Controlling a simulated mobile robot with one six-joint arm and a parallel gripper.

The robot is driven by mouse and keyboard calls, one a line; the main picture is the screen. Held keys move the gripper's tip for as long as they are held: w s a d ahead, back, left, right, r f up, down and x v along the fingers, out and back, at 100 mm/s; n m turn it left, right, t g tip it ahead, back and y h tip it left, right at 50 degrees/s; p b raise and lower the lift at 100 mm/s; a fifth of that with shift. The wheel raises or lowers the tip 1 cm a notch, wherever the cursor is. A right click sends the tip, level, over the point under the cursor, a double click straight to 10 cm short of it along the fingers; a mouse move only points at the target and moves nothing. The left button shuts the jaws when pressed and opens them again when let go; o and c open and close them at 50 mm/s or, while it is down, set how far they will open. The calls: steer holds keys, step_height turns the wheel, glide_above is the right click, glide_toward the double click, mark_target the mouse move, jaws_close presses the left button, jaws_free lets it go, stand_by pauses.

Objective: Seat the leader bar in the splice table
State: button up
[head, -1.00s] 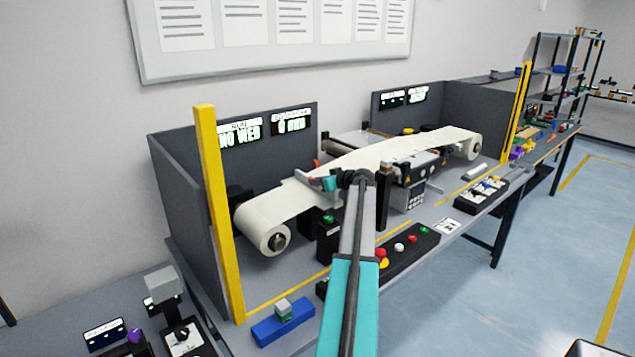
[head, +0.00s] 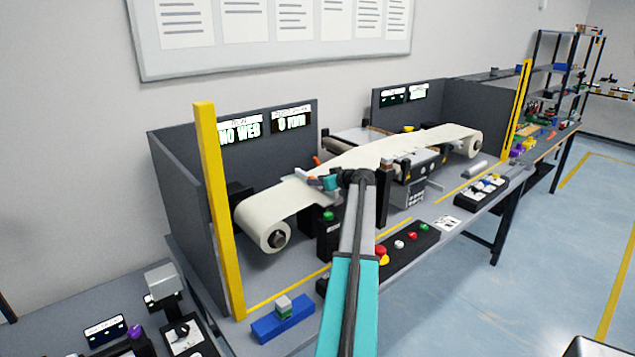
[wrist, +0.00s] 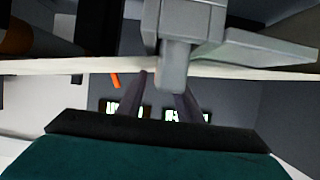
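My gripper (head: 326,182) is above the pale web, at the middle of the left machine. In the wrist view its two dark fingers (wrist: 162,76) stand apart, with a visible gap beside the left one. A grey block with a short stem (wrist: 173,72) overlaps the right fingertip from the camera's side; I see no clear grip on it. A small light grey piece (head: 302,174) shows just left of the gripper in the head view. I cannot tell which grey part is the leader bar. The splice table under the gripper is mostly hidden by the web and my arm.
The white web (head: 385,152) runs from a left roll (head: 262,222) to a right roll (head: 470,147). A yellow post (head: 219,220) and grey panels flank the machine. A button box (head: 408,247) and a blue block (head: 282,320) lie along the front. An orange lever (head: 317,160) is near the gripper.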

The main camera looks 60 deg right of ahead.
steer(key=shift+r, duration=0.2)
steer(key=shift+s+a, duration=0.1)
steer(key=shift+s, duration=0.15)
steer(key=b+v, duration=0.3)
steer(key=v, duration=0.8)
steer(key=shift+s+r, duration=0.1)
steer(key=shift+s, duration=0.2)
steer(key=shift+s, duration=0.1)
